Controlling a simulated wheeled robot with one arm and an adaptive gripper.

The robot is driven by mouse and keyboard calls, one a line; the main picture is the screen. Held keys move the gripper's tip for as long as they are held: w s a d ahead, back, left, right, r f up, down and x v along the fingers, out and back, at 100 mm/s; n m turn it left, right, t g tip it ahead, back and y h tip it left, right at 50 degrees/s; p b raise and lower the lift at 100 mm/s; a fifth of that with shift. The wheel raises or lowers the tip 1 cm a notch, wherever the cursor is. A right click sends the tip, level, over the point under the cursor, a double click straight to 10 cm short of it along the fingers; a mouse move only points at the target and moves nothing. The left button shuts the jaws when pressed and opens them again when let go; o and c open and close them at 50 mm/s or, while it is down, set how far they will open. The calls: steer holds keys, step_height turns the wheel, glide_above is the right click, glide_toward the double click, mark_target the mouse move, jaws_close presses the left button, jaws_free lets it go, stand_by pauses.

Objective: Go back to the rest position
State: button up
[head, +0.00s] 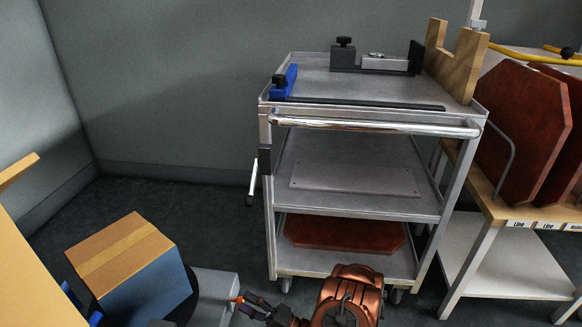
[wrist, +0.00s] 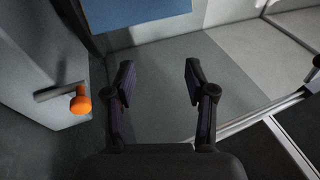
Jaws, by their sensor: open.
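My gripper (wrist: 158,85) is open in the wrist view, with its two dark fingers apart and nothing between them. In the head view my gripper (head: 255,308) shows at the bottom, low down in front of the cart and right of a cardboard-topped box. Beyond the fingers in the wrist view lies a flat grey surface. No other object is named by the task.
A metal cart (head: 372,128) with clamps and fixtures on top stands ahead. A blue box with a cardboard top (head: 120,250) is at the lower left. A shelf (head: 500,210) with red-brown panels (head: 518,125) is at right. An orange knob (wrist: 80,104) sits left of my fingers.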

steer(key=s+a+r+n+g+y+p, duration=0.1)
steer(key=a+r+g+y+p, duration=0.15)
steer(key=r, duration=0.65)
steer(key=s+a+r+n+g+y+p, duration=0.1)
steer(key=s+a+r+g+p, duration=0.15)
steer(key=r, duration=0.65)
steer(key=s+r+n+g+h+p, duration=0.3)
steer(key=s+r+g+p, duration=0.2)
steer(key=r, duration=0.6)
steer(key=s+d+r+n+g+h+p, duration=0.1)
steer(key=s+r+n+g+h+p, duration=0.25)
steer(key=r, duration=0.75)
steer(key=s+r+n+g+h+p, duration=0.1)
steer(key=s+r+n+g+p, duration=0.35)
steer(key=r, duration=0.75)
steer(key=s+d+r+m+h+p, duration=0.1)
steer(key=s+d+r+h+p, duration=0.8)
steer(key=s+d+r+p, duration=0.3)
steer(key=s+d+r+m+t+h+p, duration=0.1)
steer(key=d+r+m+t+h+p, duration=0.2)
steer(key=d+p, duration=0.4)
steer(key=s+d+r+m+t+h+p, duration=0.1)
steer(key=d+r+m+t+h+p, duration=0.3)
steer(key=d, duration=1.1)
step_height(320, 180, up, 4)
steer(key=t+p, duration=0.1)
steer(key=p, duration=0.2)
steer(key=shift+s+d+f+t, duration=0.15)
steer(key=shift+s+t, duration=0.15)
steer(key=shift+t, duration=0.1)
